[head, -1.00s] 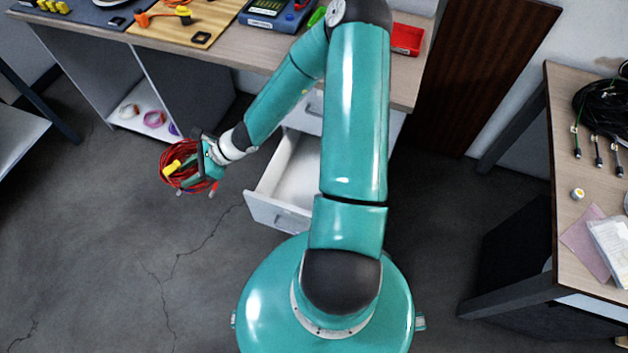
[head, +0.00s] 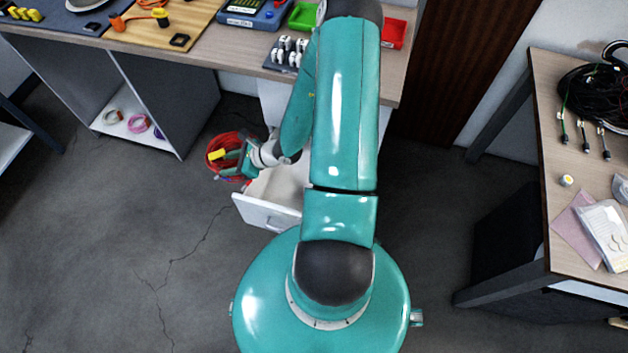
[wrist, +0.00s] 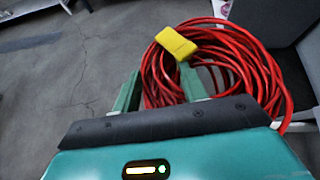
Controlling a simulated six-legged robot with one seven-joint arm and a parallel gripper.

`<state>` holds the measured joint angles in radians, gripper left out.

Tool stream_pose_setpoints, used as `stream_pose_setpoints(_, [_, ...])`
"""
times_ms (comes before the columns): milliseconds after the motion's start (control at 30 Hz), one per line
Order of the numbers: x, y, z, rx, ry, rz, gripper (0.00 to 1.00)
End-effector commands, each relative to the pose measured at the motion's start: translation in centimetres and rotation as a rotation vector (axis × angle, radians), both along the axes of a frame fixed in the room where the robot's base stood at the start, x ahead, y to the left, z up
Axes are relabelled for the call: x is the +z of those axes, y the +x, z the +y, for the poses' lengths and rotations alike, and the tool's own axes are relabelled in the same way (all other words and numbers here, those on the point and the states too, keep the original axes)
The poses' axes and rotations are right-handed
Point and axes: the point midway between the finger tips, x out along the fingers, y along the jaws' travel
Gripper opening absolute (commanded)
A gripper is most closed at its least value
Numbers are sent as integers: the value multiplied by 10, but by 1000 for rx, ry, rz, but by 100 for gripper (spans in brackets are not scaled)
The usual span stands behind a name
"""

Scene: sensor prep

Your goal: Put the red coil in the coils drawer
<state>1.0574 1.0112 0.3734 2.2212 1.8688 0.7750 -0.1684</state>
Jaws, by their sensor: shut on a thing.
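The red coil (head: 224,150) is a loop of red cable with a yellow tag (head: 217,155). My gripper (head: 235,160) is shut on it and holds it in the air, just left of the open drawer. In the wrist view the coil (wrist: 262,75) fills the upper right beyond the fingers (wrist: 160,88). The open drawer (head: 268,214) is white and pulled out from under the bench. The part of its inside that shows looks empty; my arm hides the rest. I cannot read a label on it.
The workbench (head: 215,72) stands behind the drawer, with a shelf (head: 150,134) of smaller coils at its left. A side table (head: 545,110) with black cables is at the right. The floor (head: 110,240) at the left is clear.

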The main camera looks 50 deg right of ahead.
Motion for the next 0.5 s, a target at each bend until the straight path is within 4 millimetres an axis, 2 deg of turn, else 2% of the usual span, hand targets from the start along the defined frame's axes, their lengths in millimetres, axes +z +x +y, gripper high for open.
stream_pose_setpoints(33, [-6, -7, -15, -46, 0, 1, 0])
stream_pose_setpoints(200, [-22, -31, -64, -192, -1, 1, 0])
stream_pose_setpoints(300, [-28, -44, -88, -261, -1, 0, 0])
stream_pose_setpoints(500, [-36, -67, -123, -365, -3, -1, 0])
